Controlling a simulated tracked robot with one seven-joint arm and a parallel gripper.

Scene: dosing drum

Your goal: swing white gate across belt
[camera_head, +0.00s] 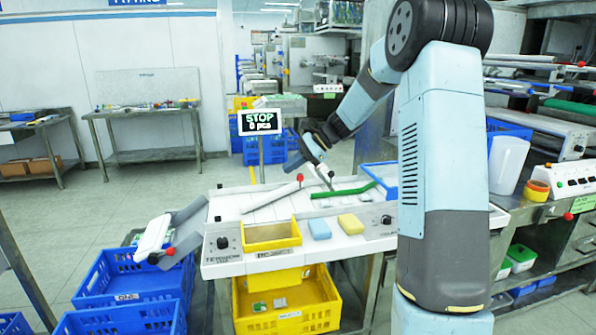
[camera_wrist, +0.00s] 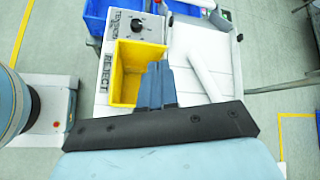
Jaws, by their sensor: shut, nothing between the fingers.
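The white gate (camera_head: 270,197) is a pale bar lying diagonally over the white belt deck (camera_head: 235,203), with a red knob (camera_head: 299,177) at its far end. In the wrist view the white gate (camera_wrist: 204,75) slants just right of my fingers, partly hidden by the dark gripper body. My gripper (camera_head: 290,166) is shut and empty, above the far side of the deck near the red-knobbed end. In the wrist view my shut fingers (camera_wrist: 157,68) overlap the right edge of the yellow bin. I cannot see any contact with the gate.
A yellow reject bin (camera_head: 271,235), a blue block (camera_head: 319,229) and a yellow block (camera_head: 351,224) are at the front. The display (camera_head: 259,122) reads STOP, 0 pcs.

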